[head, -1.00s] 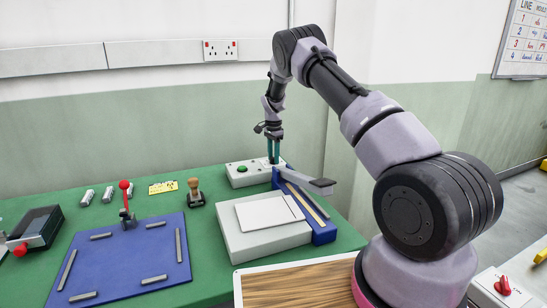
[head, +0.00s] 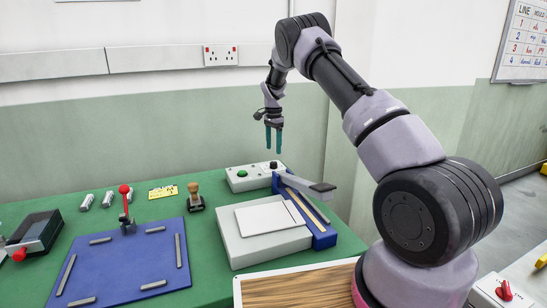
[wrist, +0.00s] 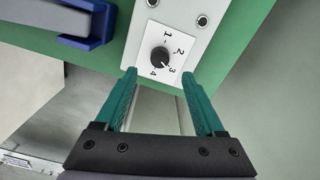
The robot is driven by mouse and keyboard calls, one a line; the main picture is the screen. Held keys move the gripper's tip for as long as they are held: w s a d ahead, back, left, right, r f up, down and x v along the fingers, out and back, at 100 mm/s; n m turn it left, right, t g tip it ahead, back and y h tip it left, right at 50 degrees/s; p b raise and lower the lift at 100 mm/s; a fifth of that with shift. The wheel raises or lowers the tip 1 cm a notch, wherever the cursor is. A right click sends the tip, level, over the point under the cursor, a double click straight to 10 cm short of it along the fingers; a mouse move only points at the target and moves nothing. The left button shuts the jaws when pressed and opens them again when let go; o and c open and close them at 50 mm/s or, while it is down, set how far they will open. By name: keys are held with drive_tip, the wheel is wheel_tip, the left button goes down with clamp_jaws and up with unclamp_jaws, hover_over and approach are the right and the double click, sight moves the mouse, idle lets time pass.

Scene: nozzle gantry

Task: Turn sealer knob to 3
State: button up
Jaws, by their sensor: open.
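The sealer knob (wrist: 160,57) is black and round, on a white dial plate (wrist: 148,48) marked 1 to 4. Its small white pointer mark appears to face the 3. In the head view the knob (head: 273,165) sits at the right end of the pale control box (head: 257,182), beside the blue sealer. My gripper (head: 274,151) hangs above the knob, its teal fingers pointing down and clear of it. In the wrist view my gripper (wrist: 160,76) is open and empty, with the knob beyond the gap between the fingertips.
A green button (head: 242,174) is on the same box. The sealer arm (head: 310,186) sticks out to the right, close to the knob. A grey platform (head: 262,245) stands in front. A wooden-handled stamp (head: 194,193) and a blue board (head: 125,260) lie to the left.

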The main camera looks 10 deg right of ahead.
drive_tip(key=shift+r, duration=1.9)
drive_tip(key=s+d+r+n+t+y, duration=0.1)
drive_tip(key=s+d+r+n+t, duration=0.15)
drive_tip(key=s+r, duration=0.9)
drive_tip(key=s+d+r+n+t+y, duration=0.1)
drive_tip(key=s+d+r, duration=0.2)
drive_tip(key=s+r, duration=0.9)
drive_tip(key=s+r+n+t, duration=0.2)
drive_tip(key=s, duration=1)
drive_tip(key=s+r+n+t, duration=0.1)
drive_tip(key=s+n, duration=0.2)
drive_tip(key=s, duration=0.8)
drive_tip(key=shift+s+d+r+t, duration=0.15)
drive_tip(key=shift+s+r+t, duration=0.2)
